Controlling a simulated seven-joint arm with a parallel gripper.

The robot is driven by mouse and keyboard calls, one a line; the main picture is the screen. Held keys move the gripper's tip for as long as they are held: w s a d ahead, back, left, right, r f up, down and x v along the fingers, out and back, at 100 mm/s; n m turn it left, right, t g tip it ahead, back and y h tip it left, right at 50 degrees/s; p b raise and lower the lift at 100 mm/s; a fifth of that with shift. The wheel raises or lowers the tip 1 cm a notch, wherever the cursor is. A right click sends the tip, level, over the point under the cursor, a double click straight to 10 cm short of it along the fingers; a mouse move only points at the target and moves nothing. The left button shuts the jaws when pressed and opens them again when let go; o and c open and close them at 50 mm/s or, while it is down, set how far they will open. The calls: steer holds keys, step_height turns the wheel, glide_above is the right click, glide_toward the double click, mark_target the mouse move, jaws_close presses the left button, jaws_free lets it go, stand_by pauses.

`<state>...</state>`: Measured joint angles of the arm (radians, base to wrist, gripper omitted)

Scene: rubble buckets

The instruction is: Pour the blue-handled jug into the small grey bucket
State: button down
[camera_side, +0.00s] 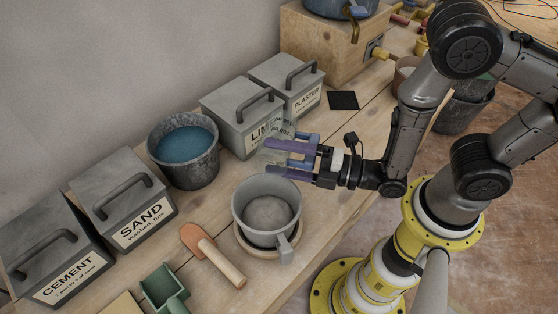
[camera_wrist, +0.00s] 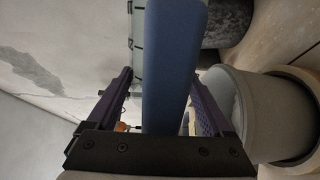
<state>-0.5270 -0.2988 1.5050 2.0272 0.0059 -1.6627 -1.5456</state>
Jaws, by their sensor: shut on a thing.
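My gripper (camera_side: 270,158) is shut on the blue handle of a clear jug (camera_side: 272,146), above the bench in front of the LIME box. In the wrist view the blue handle (camera_wrist: 172,65) stands between the purple fingers. The jug's clear wall with dark marks (camera_wrist: 139,40) shows only partly there; its contents and exact tilt are hard to make out. The small grey bucket (camera_side: 267,208), a light grey vessel with a side handle, stands upright on a round wooden base just in front of the jug. Its inside looks empty. It also shows at right in the wrist view (camera_wrist: 275,112).
A dark bucket of blue liquid (camera_side: 185,172) stands left of the jug. Lidded LIME (camera_side: 243,120), PLASTER (camera_side: 290,85), SAND (camera_side: 125,205) and CEMENT (camera_side: 55,255) boxes line the wall. A trowel (camera_side: 210,250) and green scoop (camera_side: 163,288) lie at the front left.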

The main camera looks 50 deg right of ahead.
mark_target(282, 137)
steer(key=shift+w+d+r+m, duration=0.15)
steer(key=shift+r+m, duration=0.15)
steer(key=shift+m, duration=0.25)
steer(key=shift+w+d+r+m, duration=0.15)
steer(key=shift+r+m, duration=0.1)
steer(key=shift+m, duration=0.3)
steer(key=r+m, duration=0.1)
steer(key=m, duration=0.1)
steer(key=d+r+m, duration=0.1)
steer(key=r+m, duration=0.1)
steer(key=shift+w+r, duration=0.1)
steer(key=shift+w, duration=0.05)
steer(key=m, duration=0.1)
steer(key=r+m, duration=0.1)
steer(key=m, duration=0.3)
steer(key=shift+d+r, duration=0.1)
steer(key=shift+r, duration=0.3)
steer(key=shift+r+m, duration=0.1)
steer(key=shift+m, duration=0.5)
steer(key=m, duration=0.5)
steer(key=shift+a+f, duration=0.2)
steer(key=shift+a, duration=0.1)
